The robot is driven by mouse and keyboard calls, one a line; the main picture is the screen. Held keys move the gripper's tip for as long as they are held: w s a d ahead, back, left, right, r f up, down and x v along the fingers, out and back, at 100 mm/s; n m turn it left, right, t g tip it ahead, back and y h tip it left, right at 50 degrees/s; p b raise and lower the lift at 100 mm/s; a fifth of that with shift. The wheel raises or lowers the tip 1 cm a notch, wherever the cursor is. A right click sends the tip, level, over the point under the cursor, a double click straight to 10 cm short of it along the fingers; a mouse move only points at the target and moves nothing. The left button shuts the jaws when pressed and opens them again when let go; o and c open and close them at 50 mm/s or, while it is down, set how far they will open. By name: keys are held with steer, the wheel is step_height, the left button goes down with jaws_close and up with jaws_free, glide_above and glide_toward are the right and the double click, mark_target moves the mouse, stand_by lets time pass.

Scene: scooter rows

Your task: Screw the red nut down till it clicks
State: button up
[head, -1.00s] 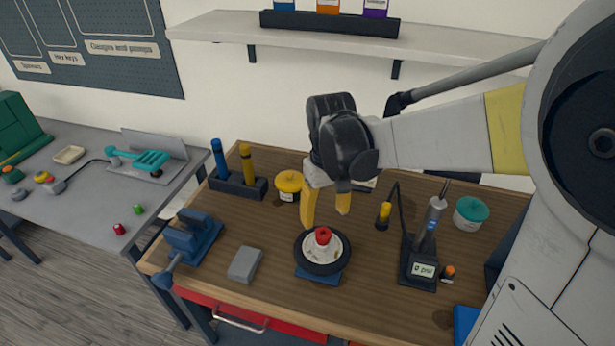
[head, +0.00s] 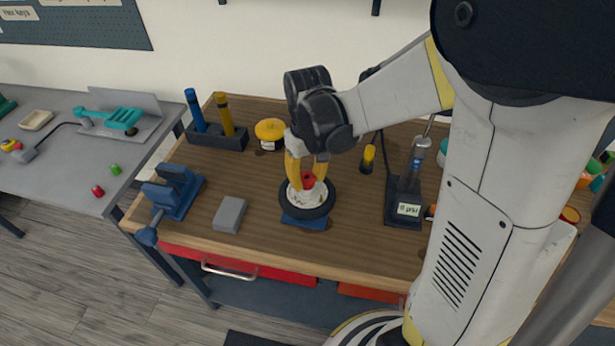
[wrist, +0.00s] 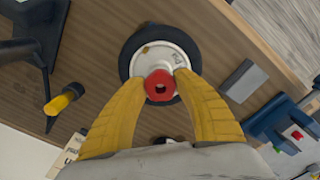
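The red nut (head: 308,180) sits at the middle of the white hub of a small black-tyred wheel (head: 316,209) on the wooden bench. The wheel lies flat on a blue stand (head: 304,222). My gripper (head: 307,183) is over the wheel, its yellow fingers pointing down on either side of the nut. The contact faces are hidden.
A grey block (head: 229,214) and a blue vise (head: 174,192) are left of the wheel. A yellow-lidded jar (head: 270,132) and a holder with blue and yellow tools (head: 217,138) stand behind. A gauge stand (head: 405,203) and a yellow-handled tool (head: 368,158) are to the right.

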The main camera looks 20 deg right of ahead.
steer(key=shift+c, duration=0.3)
steer(key=m, duration=1)
steer(key=shift+m+b, duration=0.3)
steer(key=shift+b, duration=0.05)
steer(key=m, duration=0.5)
steer(key=shift+m, duration=0.3)
steer(key=m, duration=0.5)
steer(key=shift+m, duration=0.3)
steer(key=o, duration=1.1)
